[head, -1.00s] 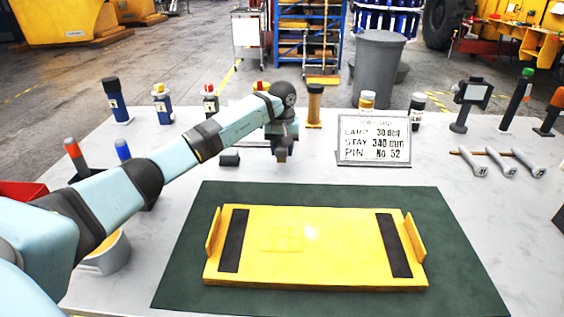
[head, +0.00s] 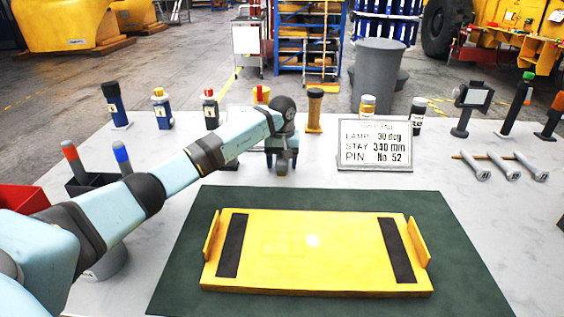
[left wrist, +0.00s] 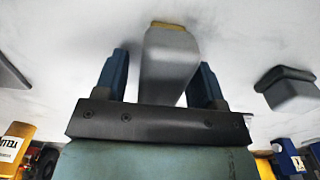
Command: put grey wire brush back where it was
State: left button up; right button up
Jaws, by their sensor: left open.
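My left gripper (head: 282,165) is low over the far middle of the table, beyond the green mat. Its blue fingers are open, one on each side of a grey block-like thing with a tan edge, seemingly the grey wire brush (left wrist: 170,62). My right gripper is not in view.
A yellow tray (head: 315,218) lies on the green mat (head: 445,215). Several bottles stand along the back. A dark holder (head: 88,185) and red bin (head: 22,198) are left.

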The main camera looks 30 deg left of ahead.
pick_arm(q)
notch_tip(320, 180, up, 11)
jog(key=p, duration=0.7)
jog(key=shift+r, duration=0.6)
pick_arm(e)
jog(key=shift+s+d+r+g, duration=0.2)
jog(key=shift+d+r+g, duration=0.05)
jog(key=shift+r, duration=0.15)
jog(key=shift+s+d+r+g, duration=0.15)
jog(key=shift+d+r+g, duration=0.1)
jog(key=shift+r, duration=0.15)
pick_arm(q)
jog(key=shift+p, duration=0.3)
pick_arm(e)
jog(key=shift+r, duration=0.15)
